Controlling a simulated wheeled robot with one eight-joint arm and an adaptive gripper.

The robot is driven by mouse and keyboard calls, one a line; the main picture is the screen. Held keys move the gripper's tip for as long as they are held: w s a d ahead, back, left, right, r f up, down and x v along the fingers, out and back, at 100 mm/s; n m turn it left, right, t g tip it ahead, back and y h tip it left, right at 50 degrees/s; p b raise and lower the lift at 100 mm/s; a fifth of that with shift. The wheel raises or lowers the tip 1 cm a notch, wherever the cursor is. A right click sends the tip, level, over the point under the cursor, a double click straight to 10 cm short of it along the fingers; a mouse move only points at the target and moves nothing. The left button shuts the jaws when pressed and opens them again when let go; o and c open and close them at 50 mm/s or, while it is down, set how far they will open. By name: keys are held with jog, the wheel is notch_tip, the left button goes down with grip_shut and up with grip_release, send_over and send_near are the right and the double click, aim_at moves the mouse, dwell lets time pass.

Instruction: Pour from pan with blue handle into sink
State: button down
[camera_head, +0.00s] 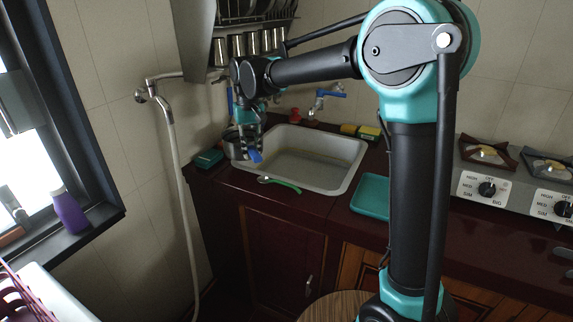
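The pan (232,147), a small dark metal pan, is at the left edge of the sink, partly hidden behind my gripper. Its blue handle (256,156) points toward the camera. My gripper (252,150) reaches down from the left end of my arm, with its fingertips at the handle. I cannot tell whether the fingers are closed on the handle or only beside it. The sink (340,178) is a pale rectangular basin set in the dark red counter, just right of the pan. The pan's inside and any contents cannot be made out.
A green-handled utensil (283,185) lies at the sink's front edge. A blue-handled tap (320,100) is behind the sink. A teal box (207,159) sits left of the pan, a teal tray (371,196) right of the sink. A stove (500,180) stands far right.

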jog(key=shift+r, duration=0.15)
jog(key=shift+r, duration=1.4)
jog(key=shift+s, duration=0.1)
